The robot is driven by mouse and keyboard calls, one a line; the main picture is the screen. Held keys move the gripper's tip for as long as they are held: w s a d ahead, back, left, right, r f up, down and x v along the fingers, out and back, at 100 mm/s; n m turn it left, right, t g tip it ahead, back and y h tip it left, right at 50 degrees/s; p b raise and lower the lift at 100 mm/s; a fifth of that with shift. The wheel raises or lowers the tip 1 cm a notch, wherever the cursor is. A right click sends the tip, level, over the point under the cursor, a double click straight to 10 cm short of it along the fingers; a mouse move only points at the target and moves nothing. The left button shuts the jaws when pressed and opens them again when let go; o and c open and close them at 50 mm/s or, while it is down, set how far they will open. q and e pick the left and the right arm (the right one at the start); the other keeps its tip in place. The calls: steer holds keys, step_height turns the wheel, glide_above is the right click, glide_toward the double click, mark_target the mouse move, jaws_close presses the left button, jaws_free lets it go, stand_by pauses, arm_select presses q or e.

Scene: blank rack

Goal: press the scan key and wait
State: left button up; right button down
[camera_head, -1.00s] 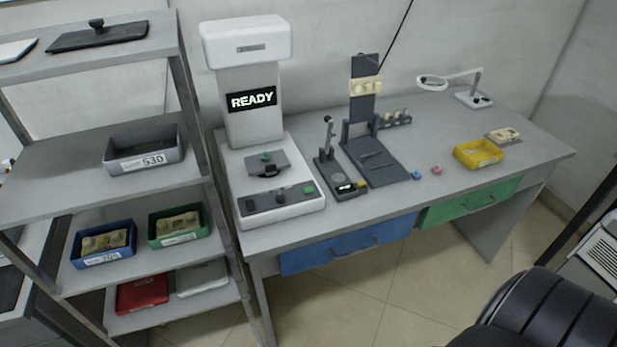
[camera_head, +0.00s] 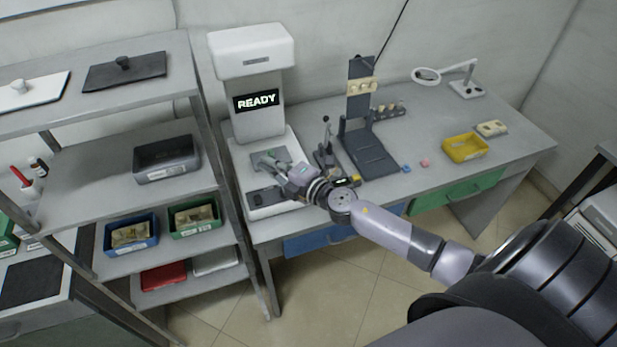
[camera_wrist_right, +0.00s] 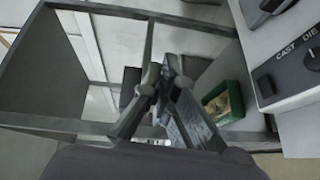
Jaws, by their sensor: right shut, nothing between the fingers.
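The white scanner (camera_head: 250,50) stands at the left end of the desk with "READY" on its screen (camera_head: 256,100). The wrist view shows part of the panel (camera_wrist_right: 290,75), lettered "CAST" and "DIE". My left gripper is out of view.
A grey shelf rack (camera_head: 120,207) with bins stands close on the left. A dark stand (camera_head: 368,155) and small lever device are right of the scanner. A yellow bin (camera_head: 465,148) and a magnifier lamp (camera_head: 466,88) are farther right. Drawers are shut.

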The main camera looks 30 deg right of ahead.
steer(key=w+d+f+n+g+h+p, duration=0.1)
steer(key=d+f+n+g, duration=0.2)
steer(key=d+n+g, duration=0.4)
steer(key=d+n, duration=0.3)
steer(key=d, duration=0.3)
steer(key=shift+f+n+g+h, duration=0.3)
steer(key=shift+f+g, duration=0.1)
steer(key=shift+w+d, duration=0.1)
steer(key=shift+w, duration=0.05)
steer(key=shift+f, duration=0.1)
step_height(320, 180, down, 7)
steer(key=b, duration=0.6)
steer(key=shift+f+b, duration=0.65)
steer(key=shift+f, duration=0.2)
steer(key=shift+f, duration=0.1)
steer(key=shift+f, duration=0.3)
